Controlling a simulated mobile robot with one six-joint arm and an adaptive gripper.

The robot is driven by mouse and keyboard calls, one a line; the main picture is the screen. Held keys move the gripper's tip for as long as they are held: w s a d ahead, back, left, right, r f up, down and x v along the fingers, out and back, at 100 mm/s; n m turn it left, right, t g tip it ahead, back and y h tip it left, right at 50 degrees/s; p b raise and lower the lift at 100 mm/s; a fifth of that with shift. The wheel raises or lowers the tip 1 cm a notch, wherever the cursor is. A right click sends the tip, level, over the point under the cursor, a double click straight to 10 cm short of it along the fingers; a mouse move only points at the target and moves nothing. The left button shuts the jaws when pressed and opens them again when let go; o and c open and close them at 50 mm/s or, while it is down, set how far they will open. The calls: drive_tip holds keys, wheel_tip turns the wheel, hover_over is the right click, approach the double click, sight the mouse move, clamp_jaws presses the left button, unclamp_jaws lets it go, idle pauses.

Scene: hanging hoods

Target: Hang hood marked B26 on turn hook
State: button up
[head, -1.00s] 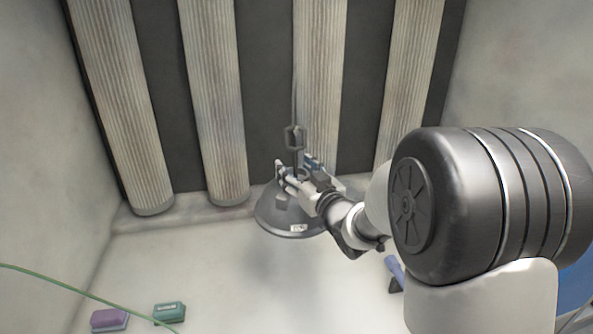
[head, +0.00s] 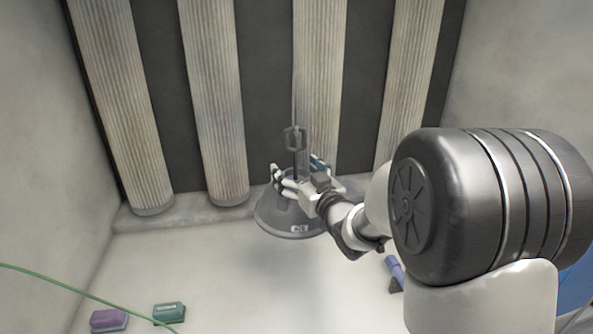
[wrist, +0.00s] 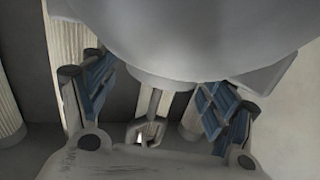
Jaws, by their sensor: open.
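A grey cone-shaped hood (head: 275,214) hangs near the back wall in the head view. A dark hook with a link (head: 295,138) is directly above the hood, at the end of a thin vertical line. My gripper (head: 297,174) is open at the hood's top, one finger on each side. In the wrist view the hood (wrist: 195,35) fills the top, with its collar and the link (wrist: 148,132) between the open, blue-padded fingers. Whether the link bears the hood is unclear.
Several ribbed columns (head: 213,110) stand behind the hood against a dark back wall. A purple block (head: 108,320) and a green block (head: 168,312) lie at the front left near a green cable (head: 60,284). A blue object (head: 395,268) lies right of the hood.

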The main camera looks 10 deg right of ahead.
drive_tip(key=s+d+f+m+g+h, duration=0.1)
drive_tip(key=s+d+g+h, duration=0.15)
drive_tip(key=s, duration=0.65)
drive_tip(key=s+d+m+g+h, duration=0.1)
drive_tip(key=s+d+g+h, duration=0.15)
drive_tip(key=s, duration=0.55)
drive_tip(key=s+a+f+g, duration=0.2)
drive_tip(key=s+g, duration=0.2)
drive_tip(key=s, duration=0.8)
drive_tip(key=s+a+f+g, duration=0.3)
drive_tip(key=s, duration=0.9)
drive_tip(key=shift+m+g+y, duration=0.3)
drive_tip(key=shift+m+g, duration=0.1)
drive_tip(key=shift+f, duration=0.1)
drive_tip(key=shift+c, duration=0.5)
